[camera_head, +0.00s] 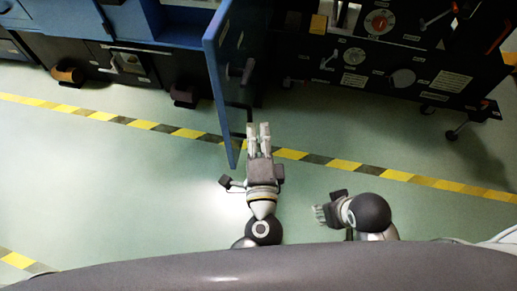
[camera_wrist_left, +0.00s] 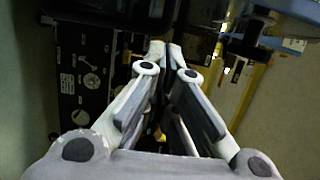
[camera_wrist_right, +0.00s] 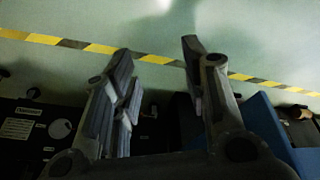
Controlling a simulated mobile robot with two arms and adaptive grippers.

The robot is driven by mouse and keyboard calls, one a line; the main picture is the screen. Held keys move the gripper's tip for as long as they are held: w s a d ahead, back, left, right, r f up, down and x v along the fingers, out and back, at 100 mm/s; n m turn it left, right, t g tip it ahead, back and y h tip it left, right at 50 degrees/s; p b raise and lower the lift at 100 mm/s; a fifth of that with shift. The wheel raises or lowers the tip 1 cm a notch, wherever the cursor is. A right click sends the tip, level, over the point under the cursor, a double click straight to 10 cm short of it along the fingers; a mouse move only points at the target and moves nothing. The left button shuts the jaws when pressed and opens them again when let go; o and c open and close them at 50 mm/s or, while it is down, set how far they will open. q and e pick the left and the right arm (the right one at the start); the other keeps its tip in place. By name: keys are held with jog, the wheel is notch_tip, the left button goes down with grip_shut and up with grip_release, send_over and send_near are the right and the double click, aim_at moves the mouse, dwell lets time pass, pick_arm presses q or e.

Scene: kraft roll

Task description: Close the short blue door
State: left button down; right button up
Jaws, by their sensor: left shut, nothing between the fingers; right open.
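The short blue door (camera_head: 226,85) stands swung out from the blue machine in the head view, its edge pointing toward me. A dark handle (camera_head: 248,70) shows on its right face. My left gripper (camera_head: 258,128) is shut and empty, just right of the door's near end; whether it touches the door I cannot tell. The left fingers also show closed together in the left wrist view (camera_wrist_left: 168,50). My right gripper (camera_head: 318,214) is lower right in the head view, away from the door. It is open and empty in the right wrist view (camera_wrist_right: 158,55).
The blue machine (camera_head: 180,27) stands at the top left. A black panel with dials and levers (camera_head: 385,50) stands at the top right. Yellow-black tape (camera_head: 330,162) crosses the green floor, which is clear at the left and right.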

aim_at(246, 109)
pick_arm(q)
jog(key=w+a, duration=0.2)
jog(key=shift+w+a, duration=0.2)
jog(key=shift+a, duration=0.1)
jog(key=shift+w+a+p, duration=0.2)
jog(key=shift+a+p, duration=0.1)
jog(key=shift+a, duration=0.3)
pick_arm(e)
jog(key=shift+x, duration=1.3)
pick_arm(q)
jog(key=shift+a, duration=0.1)
pick_arm(e)
jog(key=shift+s, duration=0.15)
